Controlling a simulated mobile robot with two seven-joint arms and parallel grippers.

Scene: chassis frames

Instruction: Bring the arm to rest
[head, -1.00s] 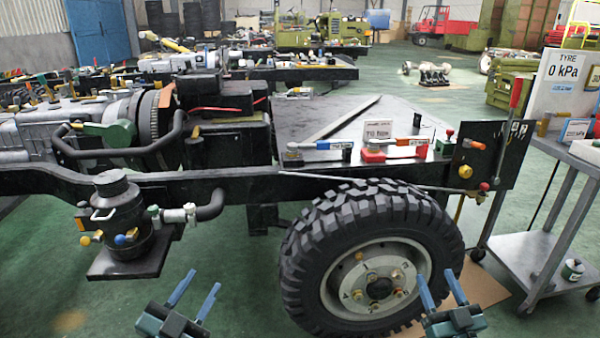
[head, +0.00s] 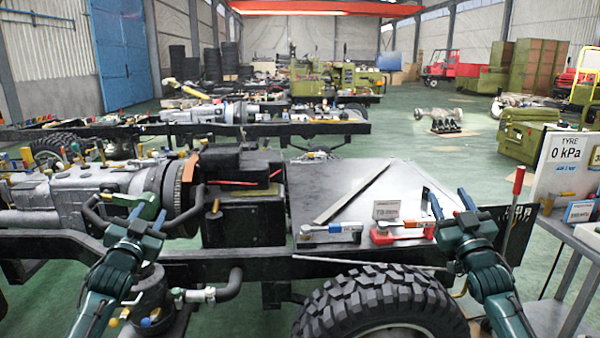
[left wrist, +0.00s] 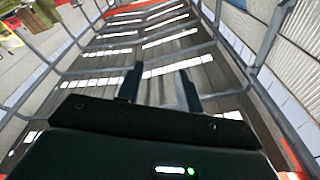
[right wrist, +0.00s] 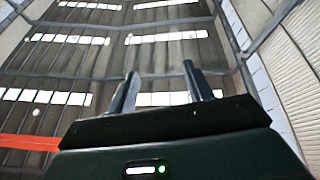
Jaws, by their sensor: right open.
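My left gripper (head: 148,212) is raised in front of the chassis at the left of the head view, with its fingers pointing up. In the left wrist view (left wrist: 159,78) its two fingers stand apart with nothing between them. My right gripper (head: 448,194) is raised above the rear end of the chassis, near the big tyre (head: 385,303), also pointing up. In the right wrist view (right wrist: 159,72) its fingers are apart and empty. Both wrist cameras see the roof and walls of the hall.
A red-handled lever (head: 518,182) rises at the chassis end.

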